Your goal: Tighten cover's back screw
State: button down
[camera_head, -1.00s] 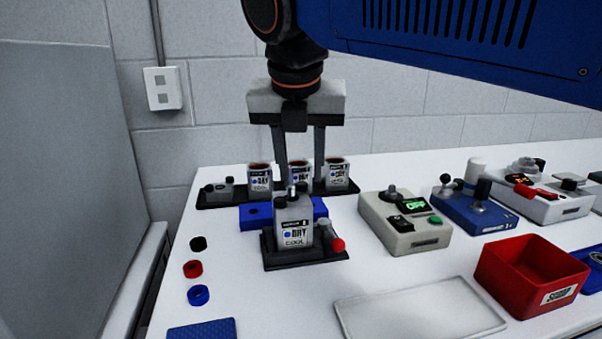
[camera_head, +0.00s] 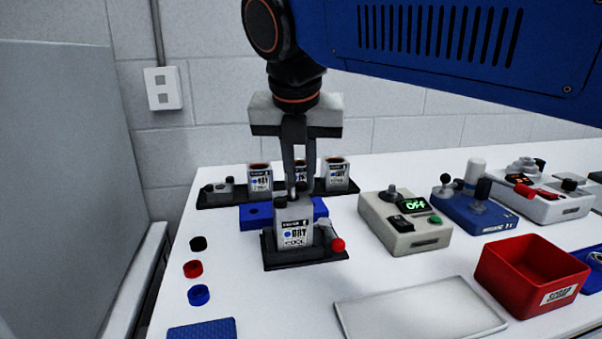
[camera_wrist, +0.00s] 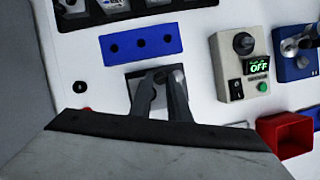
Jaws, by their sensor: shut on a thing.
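A grey encoder unit (camera_head: 294,223) with a "DRY COOL" label stands upright in a black fixture (camera_head: 290,258) with a red-knobbed lever (camera_head: 337,244) at its right. My gripper (camera_head: 300,190) points straight down with its fingers closed together at the top of this unit, towards its back. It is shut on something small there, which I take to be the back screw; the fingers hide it.
A blue block with holes (camera_wrist: 141,44) lies just behind the fixture. Behind that, a black rack (camera_head: 225,201) holds several similar units. A grey box with an "OFF" display (camera_head: 405,222), a red bin (camera_head: 531,274) and a pale tray (camera_head: 420,310) stand to the right. Coloured rings (camera_head: 193,268) lie at left.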

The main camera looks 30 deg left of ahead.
jog(key=m, duration=0.1)
jog(key=m+h, duration=0.1)
jog(key=m, duration=0.1)
jog(key=m+h, duration=0.1)
jog(key=m, duration=0.1)
jog(key=shift+a, duration=0.35)
jog(key=shift+a+m+h, duration=0.15)
jog(key=shift+m+h, duration=0.35)
jog(key=shift+m, duration=0.9)
jog(key=shift+a+m+h, duration=0.1)
jog(key=shift+m+h, duration=0.4)
jog(key=shift+m, duration=0.9)
jog(key=shift+g, duration=0.3)
jog(key=c, duration=1.6)
grip_release()
jog(key=shift+c, duration=0.2)
